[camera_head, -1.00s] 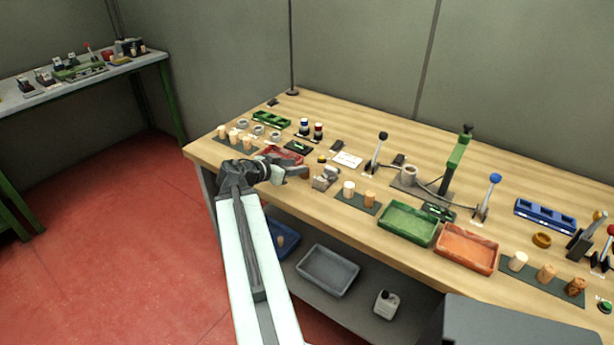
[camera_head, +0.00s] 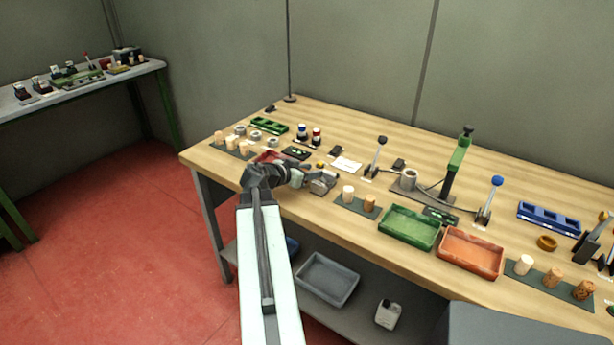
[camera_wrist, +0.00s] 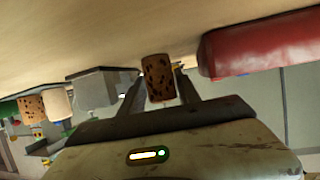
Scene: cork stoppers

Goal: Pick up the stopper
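The stopper (camera_wrist: 157,78), a brown cork with dark speckles, sits between the two fingers of my gripper (camera_wrist: 160,84) in the wrist view. The fingers close in on its sides and I see no clear gap, so my gripper looks shut on it. In the camera_head view my gripper (camera_head: 300,179) is over the front left of the wooden workbench, beside a grey fixture (camera_head: 322,182). The stopper in the fingers cannot be made out there.
A red tray (camera_wrist: 255,50) lies close on the right in the wrist view. Other corks (camera_head: 369,203) stand on a dark mat right of my gripper. A green tray (camera_head: 409,227) and an orange tray (camera_head: 470,251) lie along the front edge of the workbench (camera_head: 300,212).

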